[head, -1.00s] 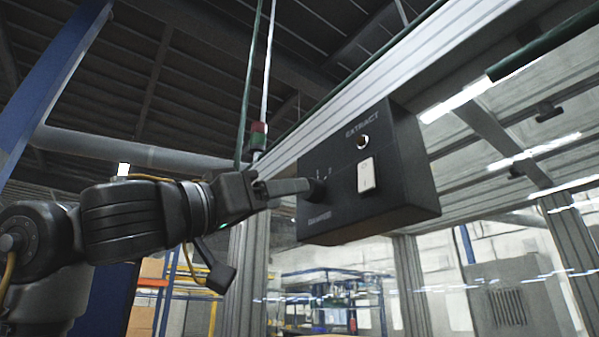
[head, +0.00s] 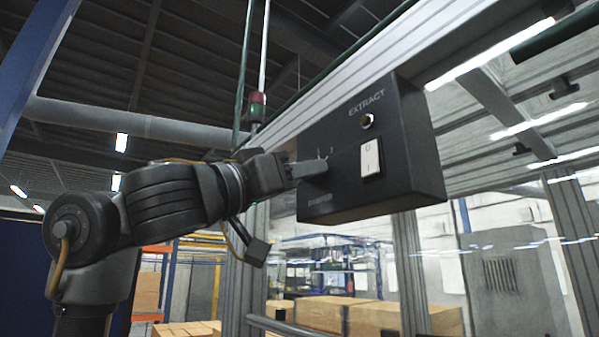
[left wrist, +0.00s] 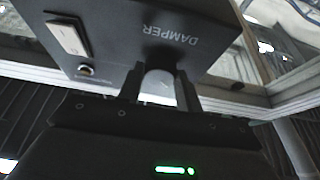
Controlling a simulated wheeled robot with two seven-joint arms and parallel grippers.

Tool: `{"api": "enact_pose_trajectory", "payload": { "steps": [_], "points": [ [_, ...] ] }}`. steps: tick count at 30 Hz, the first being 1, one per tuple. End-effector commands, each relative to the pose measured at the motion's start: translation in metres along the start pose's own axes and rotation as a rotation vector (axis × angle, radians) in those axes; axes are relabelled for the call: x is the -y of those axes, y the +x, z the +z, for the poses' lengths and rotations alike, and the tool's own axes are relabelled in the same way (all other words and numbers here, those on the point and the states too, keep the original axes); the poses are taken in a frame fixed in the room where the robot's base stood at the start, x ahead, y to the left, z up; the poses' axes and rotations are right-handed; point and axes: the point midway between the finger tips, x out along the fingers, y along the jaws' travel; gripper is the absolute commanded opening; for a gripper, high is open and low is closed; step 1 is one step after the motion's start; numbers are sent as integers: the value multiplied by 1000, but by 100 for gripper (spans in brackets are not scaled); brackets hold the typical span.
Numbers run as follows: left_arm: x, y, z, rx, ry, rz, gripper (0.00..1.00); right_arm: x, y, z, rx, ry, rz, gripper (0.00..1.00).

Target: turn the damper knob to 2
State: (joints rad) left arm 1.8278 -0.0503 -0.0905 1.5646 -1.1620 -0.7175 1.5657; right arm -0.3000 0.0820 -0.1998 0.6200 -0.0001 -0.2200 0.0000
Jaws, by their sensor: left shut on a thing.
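The dark control box (head: 410,150) is fixed to the pale metal frame and carries the words EXTRACT and DAMPER. My left gripper (head: 310,168) reaches it from the left and is shut on the damper knob, which its fingers mostly hide in the head view. In the left wrist view the grey rounded knob (left wrist: 159,84) sits between the two fingers, below the upside-down DAMPER lettering on the box (left wrist: 195,60). Small scale marks show above the fingers in the head view. The number the knob points to cannot be read. My right gripper is not in view.
A white rocker switch (head: 371,158) and a small round lamp (head: 367,121) are on the same box face, right of the knob. A red and green stack light (head: 256,106) stands behind. Cardboard boxes (head: 375,318) lie below in the background.

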Motion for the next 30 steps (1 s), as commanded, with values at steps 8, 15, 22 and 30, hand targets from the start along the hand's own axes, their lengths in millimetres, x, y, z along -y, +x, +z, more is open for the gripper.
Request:
{"api": "enact_pose_trajectory", "payload": {
  "steps": [8, 15, 22, 30],
  "points": [
    [0, 0, 0, -1, 23, 10, 12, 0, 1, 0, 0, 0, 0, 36],
    [2, -1, 0, -1, 136, 55, 12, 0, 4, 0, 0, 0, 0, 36],
    [5, 0, -2, 0, 324, 131, 12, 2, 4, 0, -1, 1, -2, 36],
    [6, 1, -4, 0, 562, 230, 12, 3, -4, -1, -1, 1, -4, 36]
  ]
}}
